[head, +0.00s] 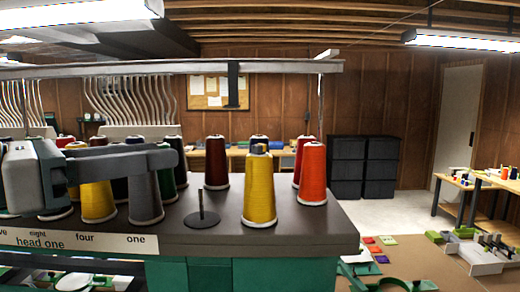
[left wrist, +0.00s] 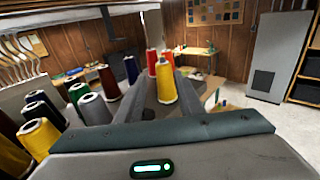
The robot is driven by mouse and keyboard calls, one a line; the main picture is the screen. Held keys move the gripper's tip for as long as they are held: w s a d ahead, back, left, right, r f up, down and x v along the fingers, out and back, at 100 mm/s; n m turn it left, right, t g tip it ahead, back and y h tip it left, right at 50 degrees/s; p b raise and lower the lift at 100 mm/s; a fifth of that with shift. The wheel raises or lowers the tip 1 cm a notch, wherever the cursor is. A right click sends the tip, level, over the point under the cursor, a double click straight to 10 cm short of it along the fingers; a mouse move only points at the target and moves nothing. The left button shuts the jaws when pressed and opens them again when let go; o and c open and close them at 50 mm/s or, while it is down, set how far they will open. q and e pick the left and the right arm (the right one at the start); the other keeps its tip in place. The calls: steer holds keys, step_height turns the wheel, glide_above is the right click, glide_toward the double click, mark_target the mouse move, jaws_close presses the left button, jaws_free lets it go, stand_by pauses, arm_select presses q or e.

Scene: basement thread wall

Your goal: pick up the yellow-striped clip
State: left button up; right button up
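I cannot make out a yellow-striped clip for certain in either view. A small dark piece (head: 259,149) sits on top of the front yellow thread cone (head: 259,190); its markings are too small to tell. My left gripper (head: 168,157) reaches in from the left above the dark table top, fingers pointing right, in front of a grey cone. Its fingers are apart with nothing seen between them. In the left wrist view the yellow cone (left wrist: 166,84) shows beyond and between the fingertips. My right gripper is in neither view.
Thread cones crowd the dark table (head: 310,233); red (head: 312,175) and maroon (head: 216,163) ones stand near the yellow. An empty spindle (head: 202,211) stands left of it. A metal rail (head: 280,67) crosses above. Loose items (head: 480,250) lie on a brown surface at lower right.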

arm_select(q)
steer(key=p, duration=0.2)
glide_toward(254, 147)
steer(key=x, duration=0.3)
steer(key=shift+w+r, duration=0.2)
steer(key=shift+w, duration=0.05)
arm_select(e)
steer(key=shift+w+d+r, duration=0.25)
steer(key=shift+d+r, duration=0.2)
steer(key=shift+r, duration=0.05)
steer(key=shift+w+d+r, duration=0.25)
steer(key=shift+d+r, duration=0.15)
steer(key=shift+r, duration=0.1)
arm_select(q)
steer(key=shift+p+x, duration=1.5)
steer(key=shift+x, duration=0.85)
steer(key=shift+w+d+f, duration=0.15)
steer(key=shift+d, duration=0.2)
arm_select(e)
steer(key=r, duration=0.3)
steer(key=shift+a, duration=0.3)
